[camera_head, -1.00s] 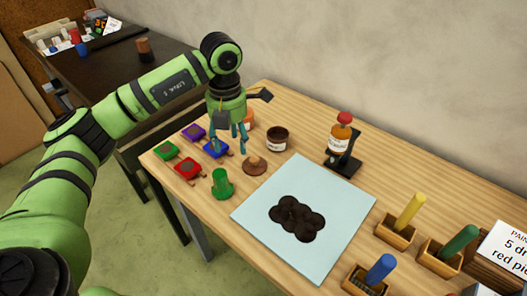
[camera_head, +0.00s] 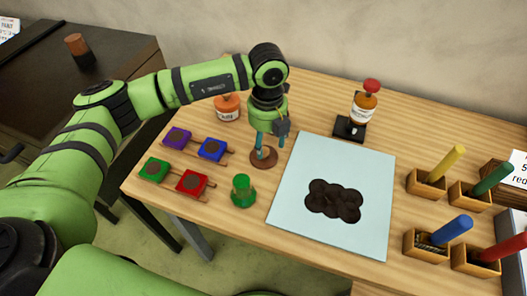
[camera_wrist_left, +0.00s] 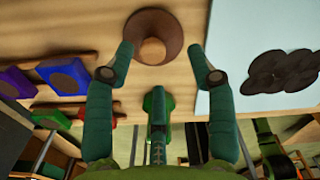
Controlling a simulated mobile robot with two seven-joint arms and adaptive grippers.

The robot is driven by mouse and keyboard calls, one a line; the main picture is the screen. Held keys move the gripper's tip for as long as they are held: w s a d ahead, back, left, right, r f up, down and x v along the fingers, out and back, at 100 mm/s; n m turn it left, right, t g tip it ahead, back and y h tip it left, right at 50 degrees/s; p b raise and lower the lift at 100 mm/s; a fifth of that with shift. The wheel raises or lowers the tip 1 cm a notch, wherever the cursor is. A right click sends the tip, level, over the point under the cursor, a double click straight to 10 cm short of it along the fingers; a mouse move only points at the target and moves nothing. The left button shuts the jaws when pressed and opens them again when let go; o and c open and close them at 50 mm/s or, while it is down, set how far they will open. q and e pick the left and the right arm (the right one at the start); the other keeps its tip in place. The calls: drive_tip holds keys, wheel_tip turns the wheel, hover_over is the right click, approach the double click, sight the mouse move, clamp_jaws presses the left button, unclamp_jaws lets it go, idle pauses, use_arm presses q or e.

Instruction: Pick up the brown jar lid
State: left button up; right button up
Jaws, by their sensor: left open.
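The brown jar lid (camera_head: 263,158), a round disc with a lighter knob, lies flat on the wooden table left of the pale blue sheet. In the left wrist view the lid (camera_wrist_left: 171,31) is near the top centre, its knob facing the camera. My left gripper (camera_head: 269,143) is directly over the lid, pointing down, with teal fingers apart. In the left wrist view the open fingers (camera_wrist_left: 161,62) appear on both sides of the knob, with nothing held. Whether a fingertip touches the lid cannot be told. My right gripper is not in view.
Purple, blue, green and red pads (camera_head: 192,182) lie to the left. An orange jar (camera_head: 228,108) stands behind. The pale sheet (camera_head: 300,215) bears dark blobs. A bottle (camera_head: 363,106) is on a black stand.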

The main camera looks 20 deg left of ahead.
sight(264, 150)
use_arm(q)
drive_tip(key=f, duration=0.2)
drive_tip(key=a+f+p, duration=0.1)
drive_tip(key=shift+f, duration=0.6)
drive_tip(key=shift+d, duration=0.1)
clamp_jaws()
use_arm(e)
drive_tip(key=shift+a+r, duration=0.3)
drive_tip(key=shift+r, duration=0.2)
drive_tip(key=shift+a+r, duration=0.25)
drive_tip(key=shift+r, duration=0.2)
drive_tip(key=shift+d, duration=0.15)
